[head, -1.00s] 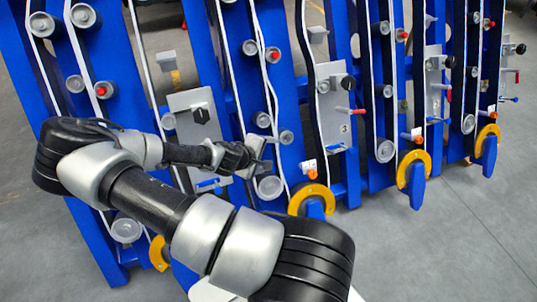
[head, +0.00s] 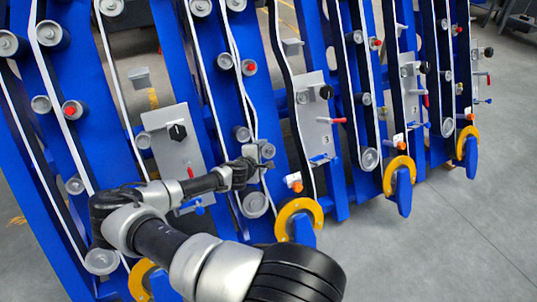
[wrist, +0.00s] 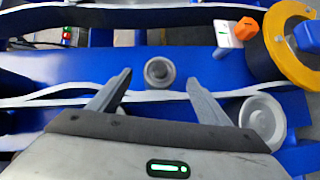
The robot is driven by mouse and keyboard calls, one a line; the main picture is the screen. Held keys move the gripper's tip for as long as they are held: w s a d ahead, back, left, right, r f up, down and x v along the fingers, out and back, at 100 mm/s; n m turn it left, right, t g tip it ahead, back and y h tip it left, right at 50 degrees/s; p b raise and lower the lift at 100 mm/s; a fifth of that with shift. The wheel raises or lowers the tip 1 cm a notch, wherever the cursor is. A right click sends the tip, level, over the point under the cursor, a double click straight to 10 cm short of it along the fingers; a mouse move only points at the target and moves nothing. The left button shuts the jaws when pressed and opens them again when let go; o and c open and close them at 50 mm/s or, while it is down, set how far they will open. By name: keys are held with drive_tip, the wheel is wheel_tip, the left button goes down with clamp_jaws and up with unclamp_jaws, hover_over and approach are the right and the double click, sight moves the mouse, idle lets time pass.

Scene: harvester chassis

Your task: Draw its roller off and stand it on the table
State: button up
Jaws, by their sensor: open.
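A small grey roller (wrist: 159,72) with a round end face sits on a blue upright of the chassis. It also shows in the head view (head: 267,150), just beside the gripper tips. My gripper (wrist: 157,80) is open. In the wrist view its two fingers point toward the roller, one on each side, with a gap to it on both sides. Nothing is held. In the head view my gripper (head: 262,162) is small and partly overlaps the blue upright. A white belt (wrist: 60,97) runs past the roller and behind the fingers. No table can be made out clearly.
A larger grey roller (wrist: 262,120) lies right of the right finger. A yellow ring guard (wrist: 285,50) and an orange knob (wrist: 246,28) are near it. Several blue uprights with belts, rollers and panels (head: 315,115) stand in a row. Grey floor (head: 430,250) is clear at right.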

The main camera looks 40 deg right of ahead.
sight(267, 152)
drive_tip(key=b+x, duration=0.1)
drive_tip(key=x, duration=0.6)
drive_tip(key=c, duration=1.6)
drive_tip(key=shift+s+r, duration=0.1)
drive_tip(key=shift+r, duration=0.1)
